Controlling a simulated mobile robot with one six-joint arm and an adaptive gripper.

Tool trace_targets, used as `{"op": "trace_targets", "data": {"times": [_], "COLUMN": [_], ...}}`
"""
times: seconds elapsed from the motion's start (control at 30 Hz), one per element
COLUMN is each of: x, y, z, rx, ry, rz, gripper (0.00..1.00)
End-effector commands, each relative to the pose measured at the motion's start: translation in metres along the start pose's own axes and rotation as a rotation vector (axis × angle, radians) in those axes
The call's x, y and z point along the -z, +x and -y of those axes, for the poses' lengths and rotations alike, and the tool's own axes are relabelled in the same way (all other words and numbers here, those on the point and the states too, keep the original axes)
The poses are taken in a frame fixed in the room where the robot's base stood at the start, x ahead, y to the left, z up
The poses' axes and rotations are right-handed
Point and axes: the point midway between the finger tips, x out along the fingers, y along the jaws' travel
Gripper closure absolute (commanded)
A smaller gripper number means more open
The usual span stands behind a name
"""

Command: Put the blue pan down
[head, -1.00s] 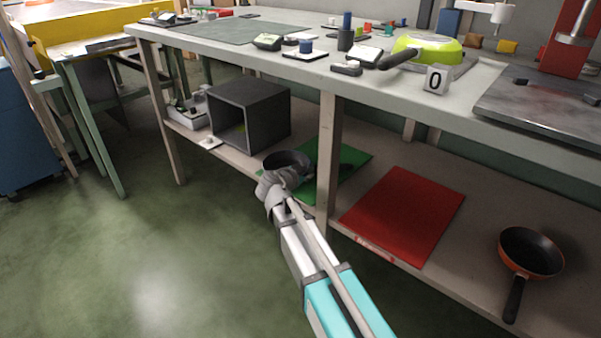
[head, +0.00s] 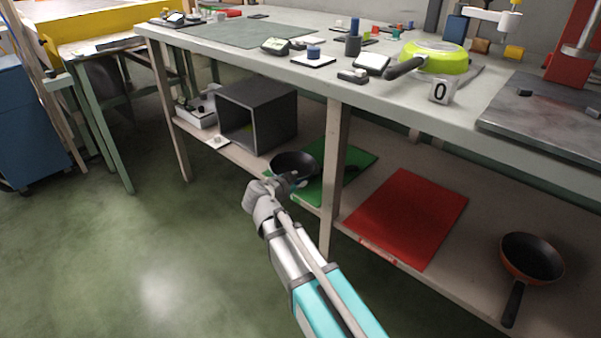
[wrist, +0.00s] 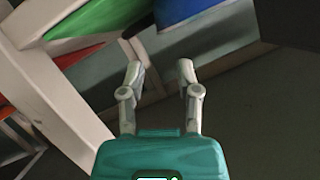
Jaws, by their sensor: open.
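The pan (head: 292,163), dark inside, rests on the lower shelf at the left part of the green mat (head: 335,168). Its blue underside (wrist: 190,14) shows at the top of the wrist view, cut off by the frame. My gripper (head: 290,181) is just in front of the pan, at the shelf's front edge. In the wrist view my gripper (wrist: 161,73) has its two fingers apart with nothing between them, and the pan is beyond the fingertips. The head view does not show clearly whether a finger touches the pan.
A grey open box (head: 257,114) stands left of the pan. A table leg (head: 334,178) rises close to the right. The red mat (head: 408,215) is bare, with an orange pan (head: 532,257) further right. A green pan (head: 436,56) lies on the tabletop. The floor in front is clear.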

Motion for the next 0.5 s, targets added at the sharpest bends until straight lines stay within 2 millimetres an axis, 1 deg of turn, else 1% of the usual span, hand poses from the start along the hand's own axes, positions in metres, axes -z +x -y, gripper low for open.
{"op": "trace_targets", "data": {"times": [0.03, 0.2, 0.33, 0.5], "x": [0.002, 0.001, 0.001, 0.000], "y": [-0.010, -0.028, -0.035, -0.037], "z": [0.000, 0.000, 0.000, 0.000], "rx": [0.002, 0.001, 0.001, 0.001], "ry": [0.000, 0.000, 0.000, 0.000], "rz": [0.001, 0.000, 0.000, 0.000], "gripper": [0.57, 0.57, 0.57, 0.57]}}
